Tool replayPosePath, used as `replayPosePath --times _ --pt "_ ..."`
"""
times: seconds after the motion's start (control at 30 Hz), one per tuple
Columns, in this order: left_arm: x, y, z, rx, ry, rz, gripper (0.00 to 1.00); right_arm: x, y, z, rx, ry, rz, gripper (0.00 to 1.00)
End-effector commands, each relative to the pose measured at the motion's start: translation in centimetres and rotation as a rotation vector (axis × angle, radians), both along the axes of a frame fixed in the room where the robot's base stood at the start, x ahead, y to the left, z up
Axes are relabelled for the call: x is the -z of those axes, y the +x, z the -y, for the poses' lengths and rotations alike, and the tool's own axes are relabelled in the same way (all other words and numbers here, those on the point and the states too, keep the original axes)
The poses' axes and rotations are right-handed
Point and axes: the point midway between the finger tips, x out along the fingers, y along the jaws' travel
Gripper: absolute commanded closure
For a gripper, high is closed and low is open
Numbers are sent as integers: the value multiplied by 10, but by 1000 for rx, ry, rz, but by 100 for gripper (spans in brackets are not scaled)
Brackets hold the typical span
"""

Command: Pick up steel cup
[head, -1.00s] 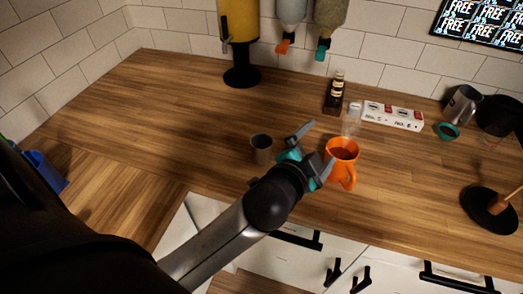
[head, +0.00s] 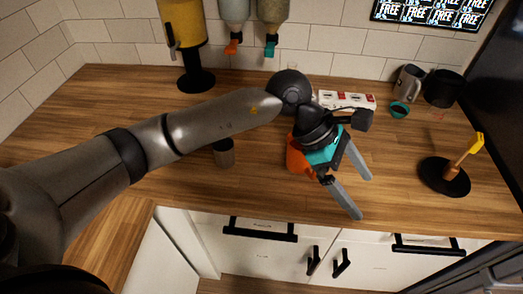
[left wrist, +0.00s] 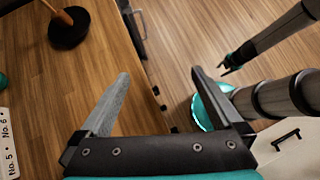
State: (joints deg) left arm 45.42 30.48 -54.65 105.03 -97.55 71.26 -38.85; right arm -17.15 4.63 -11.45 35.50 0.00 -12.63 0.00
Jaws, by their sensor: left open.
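A small grey metal-looking cup (head: 224,153) stands upright on the wooden counter, just below my left forearm in the head view. My left gripper (head: 361,195) is open and empty, to the right of this cup, with its fingers pointing down-right over the counter's front edge. In the left wrist view the open fingers (left wrist: 160,75) have nothing between them. A steel pitcher (head: 408,83) stands at the back right. My right gripper (left wrist: 228,68) shows small in the left wrist view; its jaw state is unclear.
An orange mug (head: 297,157) is partly hidden behind my left gripper. A white labelled box (head: 346,100), teal cup (head: 399,109), dark container (head: 442,87) and black disc (head: 443,177) with a wooden-handled tool lie rightward. A yellow dispenser (head: 184,30) stands back left. The left counter is clear.

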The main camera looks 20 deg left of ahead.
Motion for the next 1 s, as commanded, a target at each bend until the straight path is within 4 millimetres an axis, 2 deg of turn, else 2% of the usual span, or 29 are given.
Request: replayPosePath --times 0.03,0.1,0.17,0.2,0.3,0.4,0.53,0.63,0.9,1.0 --pt "10 14 -28 27 147 56 0 0 0 0 0 0 0 50" --pt "21 30 -71 62 355 116 0 0 0 0 0 0 0 50" --pt "24 44 -110 81 526 150 0 -1 0 0 0 0 0 50" --pt "22 52 -134 85 631 166 0 -1 0 0 0 0 0 50" --pt "10 67 -188 85 858 182 0 -1 0 0 0 0 0 50" --pt "-5 75 -227 72 1017 177 0 -1 0 0 0 0 0 50" --pt "-17 78 -253 59 1127 165 0 0 0 0 0 0 0 50" --pt "-13 78 -262 55 1152 158 0 3 0 0 0 0 0 50" --pt "31 79 -279 56 1152 153 0 17 -1 0 0 1 0 50" --pt "48 81 -287 55 1153 154 0 15 -1 -1 0 1 0 50"
